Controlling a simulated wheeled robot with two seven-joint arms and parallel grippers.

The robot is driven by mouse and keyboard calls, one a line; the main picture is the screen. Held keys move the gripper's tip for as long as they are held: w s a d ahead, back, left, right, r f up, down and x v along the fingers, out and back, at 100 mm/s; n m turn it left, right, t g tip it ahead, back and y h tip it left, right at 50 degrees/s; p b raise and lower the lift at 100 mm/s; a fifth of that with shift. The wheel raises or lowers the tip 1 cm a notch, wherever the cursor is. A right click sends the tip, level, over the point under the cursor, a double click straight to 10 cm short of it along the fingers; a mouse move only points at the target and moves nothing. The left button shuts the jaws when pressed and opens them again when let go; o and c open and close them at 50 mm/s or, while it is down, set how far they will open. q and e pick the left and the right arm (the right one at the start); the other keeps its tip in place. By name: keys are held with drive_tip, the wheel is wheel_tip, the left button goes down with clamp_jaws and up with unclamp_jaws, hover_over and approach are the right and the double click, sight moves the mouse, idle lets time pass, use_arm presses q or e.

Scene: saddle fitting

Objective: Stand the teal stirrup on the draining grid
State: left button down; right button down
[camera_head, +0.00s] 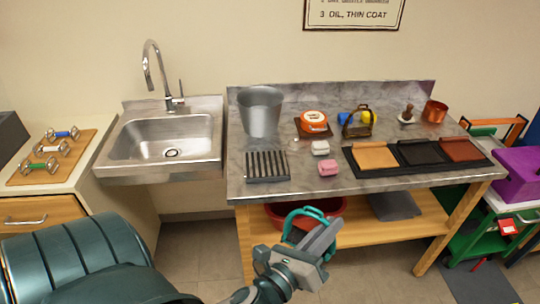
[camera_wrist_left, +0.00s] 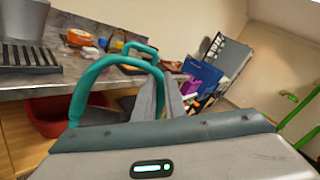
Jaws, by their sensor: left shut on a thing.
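The teal stirrup (camera_head: 299,215) is in the jaws of my left gripper (camera_head: 318,240), in front of the workbench and below its top, over the lower shelf. In the left wrist view the stirrup (camera_wrist_left: 92,82) shows as a teal arch at the fingers (camera_wrist_left: 160,98). Where the fingers meet it is partly hidden. The draining grid (camera_head: 266,165) is a dark slatted rack at the left front of the bench top, and it is empty. The grid also shows in the left wrist view (camera_wrist_left: 28,57). My right gripper is in neither view.
A metal bucket (camera_head: 260,112) stands behind the grid. White (camera_head: 320,147) and pink (camera_head: 328,168) blocks lie to its right. A tray of colored pads (camera_head: 418,154) fills the bench's right front. A red basin (camera_head: 305,212) sits on the lower shelf. A sink (camera_head: 165,140) is at left.

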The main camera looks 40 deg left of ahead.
use_arm(q)
drive_tip(key=w+a+r+n+g+y+p, duration=0.1)
drive_tip(key=w+a+r+n+y+p, duration=0.2)
drive_tip(key=w+a+p, duration=0.4)
drive_tip(key=w+a+r+n+g+y+p, duration=0.2)
drive_tip(key=w+a+r+n+y+p, duration=0.2)
drive_tip(key=w+a, duration=1)
drive_tip(key=r+y+p, duration=0.1)
drive_tip(key=y+p, duration=0.1)
drive_tip(key=y, duration=0.1)
drive_tip(key=shift+p, duration=0.35)
drive_tip(key=shift+f, duration=0.1)
